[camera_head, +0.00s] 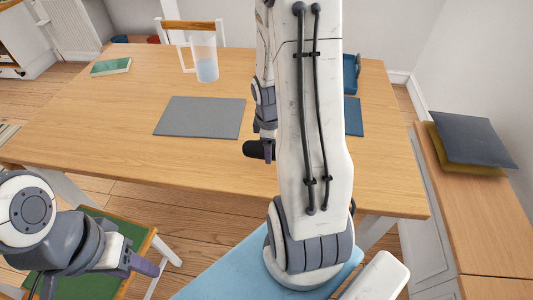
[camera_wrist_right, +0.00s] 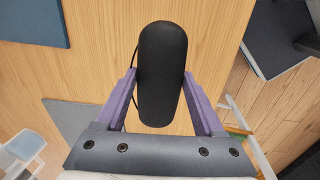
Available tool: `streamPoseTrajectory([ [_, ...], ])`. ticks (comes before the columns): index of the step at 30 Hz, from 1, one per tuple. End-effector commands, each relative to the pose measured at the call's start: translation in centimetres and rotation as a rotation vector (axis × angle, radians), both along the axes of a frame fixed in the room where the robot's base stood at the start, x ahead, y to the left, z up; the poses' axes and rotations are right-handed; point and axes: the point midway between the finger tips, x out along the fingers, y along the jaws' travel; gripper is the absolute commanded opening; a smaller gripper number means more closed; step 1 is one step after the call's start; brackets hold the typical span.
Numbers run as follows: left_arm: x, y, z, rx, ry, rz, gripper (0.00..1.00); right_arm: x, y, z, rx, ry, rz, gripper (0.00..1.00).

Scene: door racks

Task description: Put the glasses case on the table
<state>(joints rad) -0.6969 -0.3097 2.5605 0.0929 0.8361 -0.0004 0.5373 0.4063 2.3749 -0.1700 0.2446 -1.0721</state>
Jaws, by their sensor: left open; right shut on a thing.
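The glasses case (camera_wrist_right: 162,62) is black, long and rounded, and lies between the purple fingers of my right gripper (camera_wrist_right: 160,90). The right gripper is shut on it. In the head view the case (camera_head: 254,150) shows as a dark shape beside my right gripper (camera_head: 268,150), over the near half of the wooden table (camera_head: 110,130). I cannot tell whether the case touches the tabletop. My right arm hides part of the table. My left gripper (camera_head: 144,266) is open and empty at lower left, by the green-seated chair, away from the case.
A grey mat (camera_head: 200,117) lies mid-table, with a glass pitcher (camera_head: 204,58) and a green book (camera_head: 110,66) behind. A blue mat (camera_head: 353,116) and blue tray (camera_head: 350,74) are partly behind my arm. A green-seated chair (camera_head: 90,285) stands in front. The left tabletop is clear.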

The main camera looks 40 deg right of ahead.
Motion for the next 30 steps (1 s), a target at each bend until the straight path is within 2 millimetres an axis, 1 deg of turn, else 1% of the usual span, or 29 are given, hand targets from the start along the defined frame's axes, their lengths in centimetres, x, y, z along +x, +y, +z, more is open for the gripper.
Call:
streamPoseTrajectory([
  [1, 0.0, 0.0, -0.1, 0.000, 0.000, 0.000, 0.50, 0.7, 0.0, -0.5, 0.000, 0.000, 0.001, 0.13],
  [3, 0.0, 0.0, -0.1, 0.000, 0.000, 0.000, 0.50, 1.2, 0.1, -0.7, 0.001, 0.001, 0.002, 0.13],
  [5, 0.0, 0.0, -0.2, -0.001, -0.001, 0.000, 0.50, 1.4, 0.1, -0.9, 0.000, 0.000, 0.000, 0.13],
  [8, 0.0, 0.0, -0.5, -0.001, -0.001, 0.000, 0.50, 1.4, 0.1, -1.6, 0.000, 0.001, 0.000, 0.13],
  [12, 0.0, 0.0, -1.4, -0.001, -0.001, 0.000, 0.50, 1.3, 0.1, -3.9, 0.002, 0.004, 0.001, 0.13],
  [15, 0.0, 0.0, -1.7, -0.001, -0.001, 0.000, 0.50, 1.4, 0.1, -4.9, 0.001, 0.002, 0.000, 0.13],
  [22, 0.0, 0.0, -1.6, -0.001, -0.001, 0.000, 0.50, 1.4, 0.1, -4.8, 0.000, 0.000, -0.001, 0.13],
  [26, 0.0, 0.0, -1.9, -0.001, -0.001, 0.000, 0.50, 1.4, 0.1, -5.2, 0.000, 0.000, -0.001, 0.13],
  [27, 0.0, 0.0, -1.8, -0.001, -0.001, 0.000, 0.50, 1.4, 0.1, -5.1, 0.000, 0.000, -0.001, 0.78],
  [29, 0.0, 0.0, -1.8, -0.001, -0.001, 0.000, 0.50, 1.4, 0.1, -5.1, 0.000, 0.000, -0.001, 1.00],
  [30, 0.0, 0.0, -1.8, -0.001, -0.001, 0.000, 0.50, 1.4, 0.1, -5.1, 0.000, 0.000, -0.001, 1.00],
])
